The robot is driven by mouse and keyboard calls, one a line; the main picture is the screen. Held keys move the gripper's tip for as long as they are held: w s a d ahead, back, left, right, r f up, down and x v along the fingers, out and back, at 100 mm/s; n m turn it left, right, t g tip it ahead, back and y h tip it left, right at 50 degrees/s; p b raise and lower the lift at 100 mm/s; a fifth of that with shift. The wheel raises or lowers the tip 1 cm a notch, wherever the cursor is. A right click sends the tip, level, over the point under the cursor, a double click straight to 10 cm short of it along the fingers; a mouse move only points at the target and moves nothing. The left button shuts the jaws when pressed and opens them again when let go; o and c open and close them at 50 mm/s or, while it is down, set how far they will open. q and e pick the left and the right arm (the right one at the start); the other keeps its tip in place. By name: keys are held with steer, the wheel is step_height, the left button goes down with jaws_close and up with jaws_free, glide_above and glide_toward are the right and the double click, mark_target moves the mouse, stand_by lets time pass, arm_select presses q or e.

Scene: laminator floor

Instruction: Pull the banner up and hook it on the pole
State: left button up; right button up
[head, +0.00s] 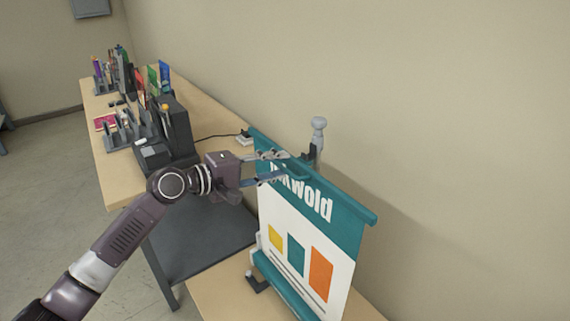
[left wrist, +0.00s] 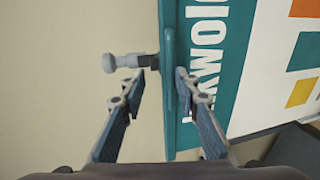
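The banner (head: 291,236) stands upright, with a teal top bar (head: 345,204), white lettering and yellow, teal and orange blocks. Its lower teal base (head: 287,290) is on a wooden surface. The pole (head: 318,135), with a grey knob, rises behind the top bar; a dark bracket (left wrist: 150,61) lies between knob and bar in the left wrist view. I cannot tell whether the bar is hooked there. My left gripper (head: 277,166) is at the top bar. Its fingers (left wrist: 162,80) are apart, one on each side of the bar and its raised teal grip (left wrist: 170,88). My right gripper is out of view.
The wall is close behind the banner.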

arm_select(q)
steer(key=v, duration=0.9)
steer(key=shift+s+a, duration=0.1)
steer(key=shift+a, duration=0.05)
